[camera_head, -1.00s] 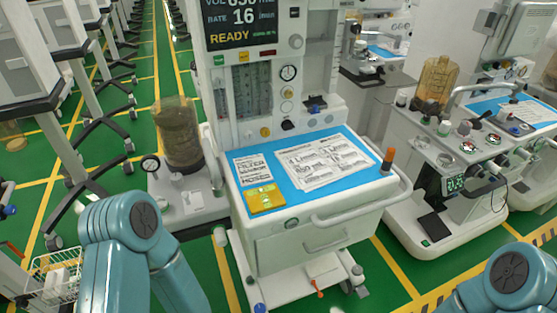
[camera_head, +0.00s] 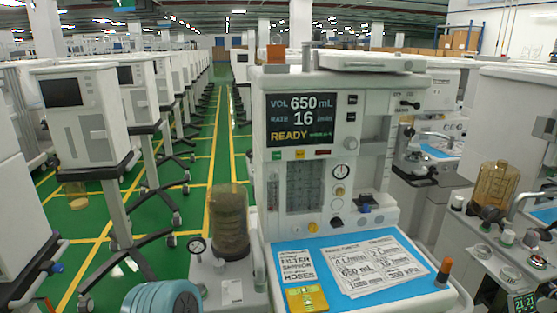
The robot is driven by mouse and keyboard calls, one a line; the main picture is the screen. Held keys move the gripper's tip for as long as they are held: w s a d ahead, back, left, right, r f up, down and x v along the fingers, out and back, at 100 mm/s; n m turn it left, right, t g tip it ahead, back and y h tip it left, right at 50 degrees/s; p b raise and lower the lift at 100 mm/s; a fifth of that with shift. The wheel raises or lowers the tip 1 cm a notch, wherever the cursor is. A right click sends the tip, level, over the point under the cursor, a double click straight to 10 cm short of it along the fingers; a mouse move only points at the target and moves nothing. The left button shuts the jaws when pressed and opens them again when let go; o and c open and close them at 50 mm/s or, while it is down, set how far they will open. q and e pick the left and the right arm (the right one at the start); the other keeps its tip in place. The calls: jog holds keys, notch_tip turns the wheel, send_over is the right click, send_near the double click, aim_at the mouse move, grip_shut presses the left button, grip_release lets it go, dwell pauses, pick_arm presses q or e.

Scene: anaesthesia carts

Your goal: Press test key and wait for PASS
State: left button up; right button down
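The anaesthesia cart (camera_head: 262,99) stands ahead, right of the middle. Its dark screen (camera_head: 301,119) reads VOL 650 mL, RATE 16 and READY. Small green (camera_head: 276,155), yellow (camera_head: 299,154) and red (camera_head: 323,152) keys or labels sit in a row under the screen; their lettering is too small to read. Black keys (camera_head: 352,100) and a white knob (camera_head: 350,143) are right of the screen. Part of one of my arms shows at the bottom left, but neither gripper is in view.
Printed sheets (camera_head: 369,268) and a yellow card (camera_head: 306,298) lie on the cart's blue top. An orange-tipped post (camera_head: 444,271) stands at its right edge. More carts stand on both sides.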

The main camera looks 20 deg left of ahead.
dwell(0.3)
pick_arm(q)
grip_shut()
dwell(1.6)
